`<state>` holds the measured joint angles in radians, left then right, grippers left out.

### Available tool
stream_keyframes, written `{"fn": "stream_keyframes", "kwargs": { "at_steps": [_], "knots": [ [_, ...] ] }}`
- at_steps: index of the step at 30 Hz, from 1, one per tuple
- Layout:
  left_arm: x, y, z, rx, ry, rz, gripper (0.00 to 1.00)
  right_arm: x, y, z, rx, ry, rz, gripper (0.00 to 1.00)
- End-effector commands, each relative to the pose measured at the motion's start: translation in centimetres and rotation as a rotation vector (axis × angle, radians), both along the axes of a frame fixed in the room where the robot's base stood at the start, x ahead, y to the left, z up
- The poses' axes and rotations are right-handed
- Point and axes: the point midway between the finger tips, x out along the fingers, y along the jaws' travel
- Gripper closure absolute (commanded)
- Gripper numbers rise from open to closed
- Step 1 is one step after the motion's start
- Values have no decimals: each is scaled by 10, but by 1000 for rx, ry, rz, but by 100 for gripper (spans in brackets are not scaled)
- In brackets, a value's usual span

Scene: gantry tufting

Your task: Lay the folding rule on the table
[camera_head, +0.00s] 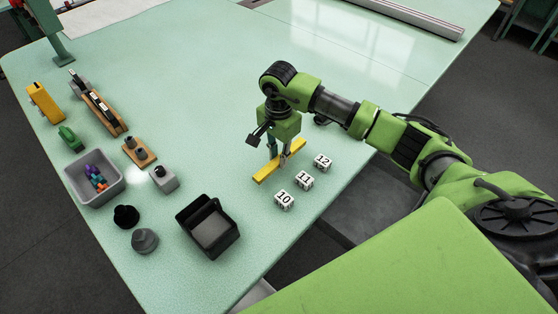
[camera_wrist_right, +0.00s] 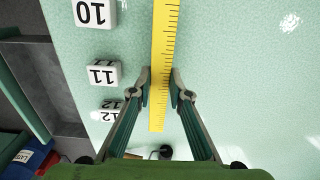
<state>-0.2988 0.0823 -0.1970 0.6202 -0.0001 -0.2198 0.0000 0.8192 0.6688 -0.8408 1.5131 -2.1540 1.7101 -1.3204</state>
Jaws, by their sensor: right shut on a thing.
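The yellow folding rule (camera_head: 265,176) is at the right part of the pale green table (camera_head: 200,130), beside the numbered blocks. In the right wrist view the rule (camera_wrist_right: 165,40) runs lengthwise between the fingers, with its scale markings facing the camera. My right gripper (camera_head: 278,162) points down and is shut on the rule; in the right wrist view its fingertips (camera_wrist_right: 160,88) press on both sides of it. The rule is at or just above the table top; I cannot tell whether it touches. My left gripper is not in view.
White blocks numbered 10 (camera_head: 284,200), 11 (camera_head: 304,180) and 12 (camera_head: 322,162) stand right of the rule. A black bin (camera_head: 228,246) and a grey bin (camera_head: 72,184) with small coloured pieces are to the left. The table's middle is clear.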

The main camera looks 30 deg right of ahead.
Motion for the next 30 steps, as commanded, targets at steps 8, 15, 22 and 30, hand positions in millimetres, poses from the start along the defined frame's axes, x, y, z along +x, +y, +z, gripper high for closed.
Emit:
{"fn": "stream_keyframes", "kwargs": {
  "at_steps": [8, 15, 22, 30],
  "knots": [
    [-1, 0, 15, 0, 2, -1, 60, -2, 0, -28, -1, 2, 0, 100],
    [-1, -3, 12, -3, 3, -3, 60, -1, 0, -30, 0, 1, 0, 100],
    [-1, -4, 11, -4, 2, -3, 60, -1, 0, -31, 1, 1, 0, 66],
    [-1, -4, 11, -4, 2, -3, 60, -1, 0, -31, 1, 1, 0, 66]
  ]
}}
